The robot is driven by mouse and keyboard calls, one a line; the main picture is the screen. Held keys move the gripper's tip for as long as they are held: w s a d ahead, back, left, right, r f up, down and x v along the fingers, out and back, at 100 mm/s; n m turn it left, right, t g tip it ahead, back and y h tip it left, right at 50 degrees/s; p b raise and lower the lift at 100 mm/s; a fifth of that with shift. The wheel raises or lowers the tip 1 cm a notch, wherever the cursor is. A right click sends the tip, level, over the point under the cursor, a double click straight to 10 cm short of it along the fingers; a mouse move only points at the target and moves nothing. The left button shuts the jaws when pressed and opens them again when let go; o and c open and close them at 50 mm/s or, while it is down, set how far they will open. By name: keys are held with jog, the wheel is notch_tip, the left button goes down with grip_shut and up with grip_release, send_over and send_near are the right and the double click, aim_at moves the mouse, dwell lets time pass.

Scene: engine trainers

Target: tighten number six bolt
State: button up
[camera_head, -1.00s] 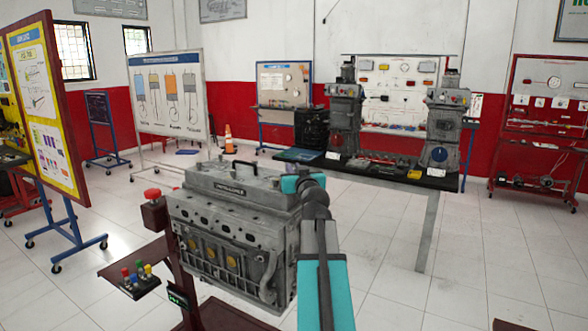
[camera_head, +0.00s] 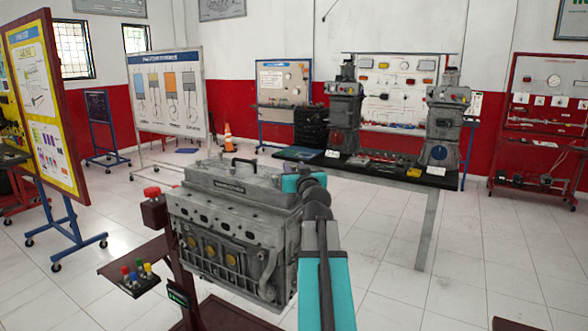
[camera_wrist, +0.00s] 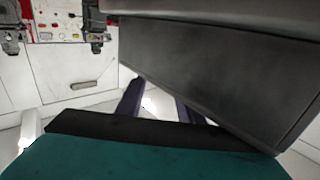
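The grey engine block (camera_head: 225,240) stands in the middle of the head view, with a ribbed cover and a black handle on top and round yellow plugs on its near side. No single bolt, number six included, can be made out. My arm reaches up from the bottom to the block's right end, where its teal wrist overlaps the top right corner. My gripper is hidden there. In the wrist view, two dark pieces that look like my gripper's fingers (camera_wrist: 160,108) show beyond a teal part, partly covered by a large grey surface. Their opening and anything between them are unclear.
A red button box (camera_head: 153,205) and a small tray of coloured pieces (camera_head: 139,284) are left of the block. A dark bench (camera_head: 440,181) with two engine trainers stands behind right. Display boards (camera_head: 45,110) stand at left. The tiled floor at right is largely clear.

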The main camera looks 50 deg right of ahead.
jog(key=b+v, duration=0.1)
jog(key=v, duration=0.6)
jog(key=shift+s+a+f, duration=0.1)
jog(key=shift+f, duration=0.05)
jog(key=b+v, duration=0.2)
jog(key=b, duration=0.3)
jog(key=shift+f, duration=0.1)
jog(key=shift+b+v, duration=1.65)
jog(key=shift+b, duration=0.8)
jog(key=shift+r, duration=0.2)
jog(key=shift+f, duration=0.1)
